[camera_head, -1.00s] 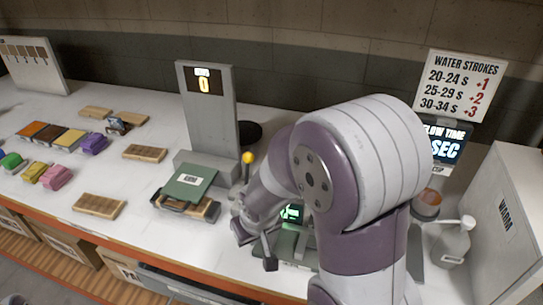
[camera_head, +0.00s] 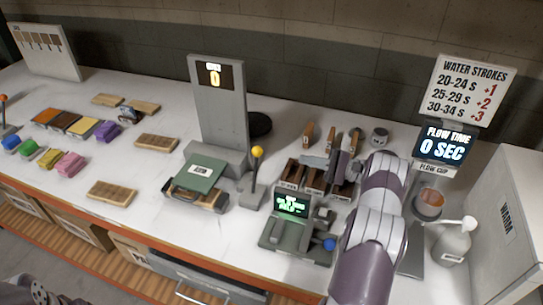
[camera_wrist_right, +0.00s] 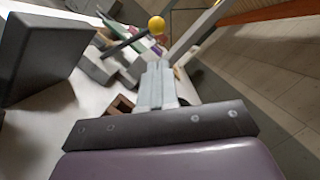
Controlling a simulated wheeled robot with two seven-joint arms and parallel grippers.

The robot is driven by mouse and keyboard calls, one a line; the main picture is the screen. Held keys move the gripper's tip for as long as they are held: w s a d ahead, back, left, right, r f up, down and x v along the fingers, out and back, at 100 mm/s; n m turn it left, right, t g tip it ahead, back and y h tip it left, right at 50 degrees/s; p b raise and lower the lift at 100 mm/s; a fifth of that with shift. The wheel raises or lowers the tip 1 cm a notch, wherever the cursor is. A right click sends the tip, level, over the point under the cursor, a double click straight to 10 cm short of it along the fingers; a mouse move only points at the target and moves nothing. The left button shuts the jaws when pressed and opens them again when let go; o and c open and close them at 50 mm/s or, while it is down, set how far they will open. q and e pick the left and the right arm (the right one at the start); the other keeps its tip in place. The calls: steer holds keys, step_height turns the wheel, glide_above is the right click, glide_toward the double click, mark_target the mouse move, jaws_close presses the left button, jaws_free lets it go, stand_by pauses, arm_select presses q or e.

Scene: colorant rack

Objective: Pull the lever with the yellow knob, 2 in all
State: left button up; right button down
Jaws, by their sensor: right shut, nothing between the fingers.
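The lever (camera_head: 252,180) with the yellow knob (camera_head: 257,152) stands nearly upright on a grey base, right of the press-like machine (camera_head: 216,105). That machine's display reads 0. My right gripper (camera_wrist_right: 157,75) is shut and empty. In the head view it is partly hidden by its own arm, over the small bins right of the lever. In the right wrist view the yellow knob (camera_wrist_right: 156,25) shows beyond the closed fingertips, apart from them. My left gripper is not in view.
A scale-like device with a green screen (camera_head: 292,204) and blue knob stands in front of the bins (camera_head: 313,178). A flow cup (camera_head: 429,203), white bottle (camera_head: 453,243) and box are at right. Wooden trays (camera_head: 112,193) and coloured blocks lie left.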

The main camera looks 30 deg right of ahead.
mark_target(256, 169)
steer(key=shift+s+a, duration=0.1)
steer(key=p+x, duration=0.4)
steer(key=x, duration=0.6)
stand_by(0.3)
